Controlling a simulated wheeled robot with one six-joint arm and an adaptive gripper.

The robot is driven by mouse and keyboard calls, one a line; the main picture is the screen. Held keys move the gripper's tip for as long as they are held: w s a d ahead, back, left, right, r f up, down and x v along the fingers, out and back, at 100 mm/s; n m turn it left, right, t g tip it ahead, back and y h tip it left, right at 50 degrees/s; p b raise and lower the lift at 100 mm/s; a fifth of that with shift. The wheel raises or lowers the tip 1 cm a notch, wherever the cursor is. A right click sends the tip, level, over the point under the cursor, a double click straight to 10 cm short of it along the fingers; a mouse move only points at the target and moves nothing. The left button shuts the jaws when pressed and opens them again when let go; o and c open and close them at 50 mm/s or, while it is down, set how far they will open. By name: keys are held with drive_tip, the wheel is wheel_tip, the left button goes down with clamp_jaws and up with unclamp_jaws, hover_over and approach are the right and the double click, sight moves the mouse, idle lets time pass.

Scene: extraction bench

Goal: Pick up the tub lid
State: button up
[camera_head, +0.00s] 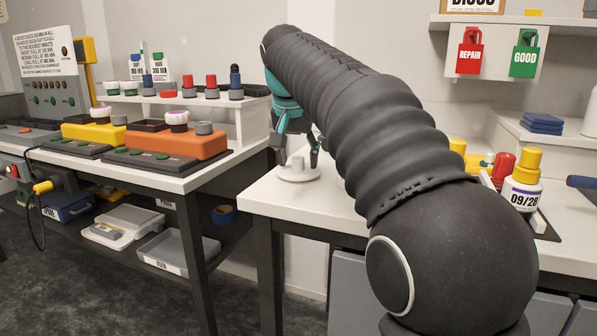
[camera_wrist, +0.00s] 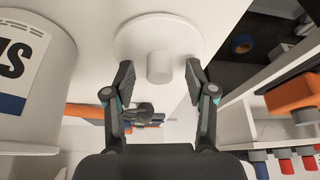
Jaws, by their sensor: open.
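The tub lid is a white round disc with a short knob on top. It lies flat on the white bench near its left corner in the head view (camera_head: 298,176). In the wrist view the lid (camera_wrist: 136,38) is at the top centre, with its knob between my fingers. My gripper (camera_head: 298,152) is open just above the lid. In the wrist view its fingers (camera_wrist: 159,75) stand on both sides of the knob, with a gap visible on each side.
A white tub with a blue-and-white label (camera_wrist: 35,75) stands close by at left in the wrist view. The bench's left edge (camera_head: 258,212) is near the lid. A white bottle with a yellow cap (camera_head: 522,190) stands at right. The left table holds an orange device (camera_head: 185,143).

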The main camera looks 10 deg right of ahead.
sight(298, 158)
drive_tip(key=shift+f, duration=0.1)
drive_tip(key=c, duration=1)
drive_tip(key=shift+c, duration=0.2)
wheel_tip(298, 158, up, 9)
drive_tip(key=shift+w+f, duration=0.1)
drive_tip(key=shift+r, duration=0.55)
